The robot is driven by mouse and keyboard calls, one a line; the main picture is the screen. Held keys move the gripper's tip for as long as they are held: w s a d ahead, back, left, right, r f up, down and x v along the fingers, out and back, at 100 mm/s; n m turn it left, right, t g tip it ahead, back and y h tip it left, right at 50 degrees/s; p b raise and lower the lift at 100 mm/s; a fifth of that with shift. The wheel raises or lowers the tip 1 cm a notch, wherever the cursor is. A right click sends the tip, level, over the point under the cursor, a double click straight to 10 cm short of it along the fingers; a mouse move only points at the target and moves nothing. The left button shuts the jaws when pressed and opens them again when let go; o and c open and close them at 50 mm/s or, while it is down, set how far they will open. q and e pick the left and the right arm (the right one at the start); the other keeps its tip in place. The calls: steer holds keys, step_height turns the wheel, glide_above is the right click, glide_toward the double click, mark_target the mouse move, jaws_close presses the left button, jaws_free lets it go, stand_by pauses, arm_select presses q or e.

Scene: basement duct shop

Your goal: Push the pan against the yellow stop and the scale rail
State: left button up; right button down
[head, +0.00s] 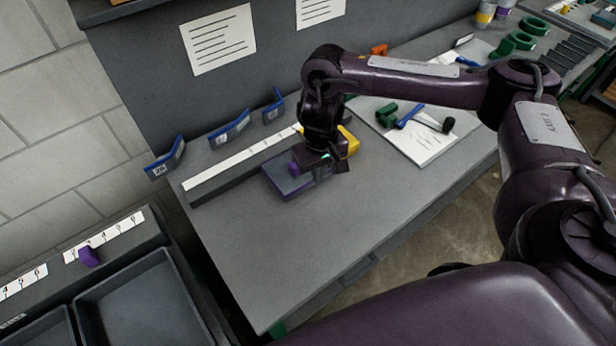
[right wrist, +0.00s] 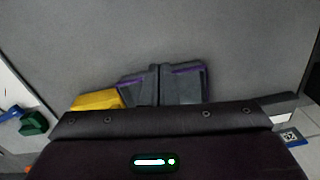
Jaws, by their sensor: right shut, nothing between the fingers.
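The pan (head: 286,187) is a low grey piece with purple edging, flat on the grey table in front of the scale rail (head: 232,160), a long bar with a white strip. The yellow stop (head: 350,141) stands at the rail's right end, partly behind my right gripper (head: 318,168). That gripper is shut and empty, pointing down at the pan's right part; whether it touches is hard to tell. In the right wrist view, the pan (right wrist: 185,86) shows beyond my dark palm, close beside the yellow stop (right wrist: 95,101). Contact with stop and rail is hidden. My left gripper is out of view.
Blue numbered tags (head: 230,130) stand behind the rail. A white sheet (head: 425,145) with green and blue tools lies right of the stop. The table's front area (head: 270,255) is clear. Dark trays (head: 140,300) and a small purple block (head: 89,256) are at lower left.

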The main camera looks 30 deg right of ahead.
mark_target(317, 204)
step_height(317, 204, down, 10)
steer(key=b, duration=0.4)
steer(key=shift+s+r, duration=0.15)
steer(key=shift+r, duration=0.05)
steer(key=shift+w+f, duration=0.15)
steer(key=shift+w, duration=0.2)
steer(key=shift+w+p, duration=0.4)
steer(key=shift+w, duration=0.7)
steer(key=shift+w+d, duration=0.1)
steer(key=shift+w, duration=0.5)
